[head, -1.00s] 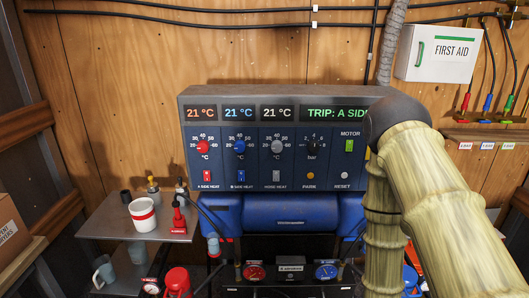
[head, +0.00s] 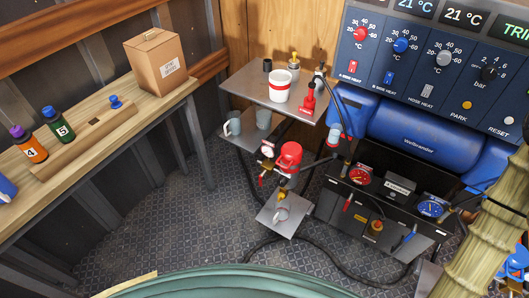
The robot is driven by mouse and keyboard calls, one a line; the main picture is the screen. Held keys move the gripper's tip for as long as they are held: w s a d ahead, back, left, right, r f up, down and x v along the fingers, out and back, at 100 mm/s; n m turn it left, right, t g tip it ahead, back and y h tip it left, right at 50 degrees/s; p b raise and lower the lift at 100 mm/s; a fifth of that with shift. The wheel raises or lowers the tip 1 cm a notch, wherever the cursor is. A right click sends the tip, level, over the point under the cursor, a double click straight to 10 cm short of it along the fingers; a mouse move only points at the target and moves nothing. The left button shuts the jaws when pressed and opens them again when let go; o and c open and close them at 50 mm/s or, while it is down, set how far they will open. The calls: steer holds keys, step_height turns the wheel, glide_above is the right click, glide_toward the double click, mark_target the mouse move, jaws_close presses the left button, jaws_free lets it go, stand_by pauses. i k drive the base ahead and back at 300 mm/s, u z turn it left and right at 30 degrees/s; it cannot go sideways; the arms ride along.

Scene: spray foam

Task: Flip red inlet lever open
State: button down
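A small red lever (head: 347,201) hangs below the red gauge (head: 360,175) on the dark panel (head: 325,195) under the blue machine. Its exact setting is too small to read. A small blue lever (head: 410,237) sits below the blue gauge (head: 431,208) to the right. I cannot tell for certain which red part is the inlet lever, as small red fittings also show near the red pump (head: 289,157). My arm, with a bamboo-like surface, crosses the lower right corner; my gripper is outside the picture.
Black hoses (head: 353,271) run across the floor and around the panel. A grey side shelf (head: 240,88) holds a red-and-white cup (head: 280,86). A wooden bench (head: 110,130) with bottles and a cardboard box (head: 155,62) stands left. Patterned floor (head: 165,215) is open between.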

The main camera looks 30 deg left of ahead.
mark_target(261, 176)
steer(key=u, duration=0.5)
steer(key=k, duration=0.4)
steer(key=u, duration=0.45)
steer(key=i, duration=0.5)
